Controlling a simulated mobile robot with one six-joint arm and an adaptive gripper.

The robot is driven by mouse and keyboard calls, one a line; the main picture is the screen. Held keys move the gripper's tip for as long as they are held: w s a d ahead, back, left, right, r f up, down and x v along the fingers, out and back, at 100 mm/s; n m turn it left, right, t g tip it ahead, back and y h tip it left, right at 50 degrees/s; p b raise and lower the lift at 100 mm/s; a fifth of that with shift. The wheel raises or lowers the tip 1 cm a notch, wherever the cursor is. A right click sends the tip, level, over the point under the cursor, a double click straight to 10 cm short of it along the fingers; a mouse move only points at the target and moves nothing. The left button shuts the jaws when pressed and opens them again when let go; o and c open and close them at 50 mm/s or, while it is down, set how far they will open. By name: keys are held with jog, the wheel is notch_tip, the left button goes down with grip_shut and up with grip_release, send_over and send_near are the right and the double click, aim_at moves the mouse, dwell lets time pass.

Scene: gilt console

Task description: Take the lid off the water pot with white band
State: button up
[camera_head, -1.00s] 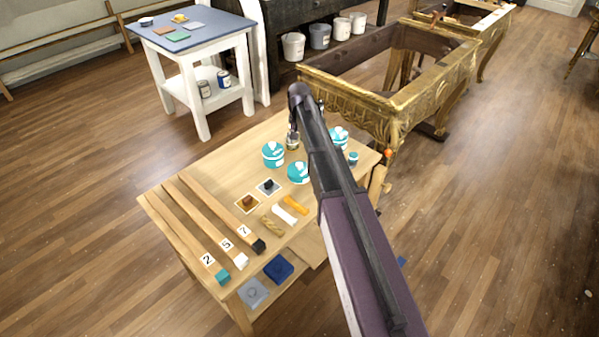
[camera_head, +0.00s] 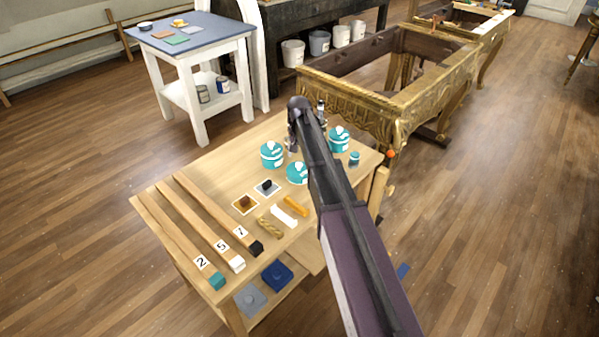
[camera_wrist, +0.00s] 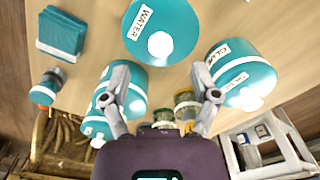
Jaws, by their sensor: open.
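In the wrist view, a teal pot (camera_wrist: 163,22) with a lid marked WATER and a white knob is at the top middle, ahead of my fingers. Two similar teal pots flank it: a left pot (camera_wrist: 122,92) partly behind a finger, and a right pot (camera_wrist: 243,75) whose label seems to read GLUE. I cannot clearly tell a white band on the WATER pot. My gripper (camera_wrist: 160,78) is open and empty, its fingers spread between the side pots. In the head view, the front pot (camera_head: 296,173), a left pot (camera_head: 272,153) and a right pot (camera_head: 339,140) stand around my arm's end.
The wooden worktable (camera_head: 225,170) also holds numbered wooden bars (camera_head: 205,225), small tools (camera_head: 284,215) and a small teal jar (camera_head: 354,158). Small glass jars (camera_wrist: 187,108) stand between my fingers in the wrist view. The gilt console (camera_head: 345,100) is just behind the table.

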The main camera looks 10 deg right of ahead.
aim_at(299, 163)
jog(key=shift+f, duration=0.1)
dwell(0.3)
jog(key=shift+w+f+b, duration=0.1)
jog(key=shift+f+b, duration=2.45)
jog(key=shift+b, duration=0.05)
grip_shut()
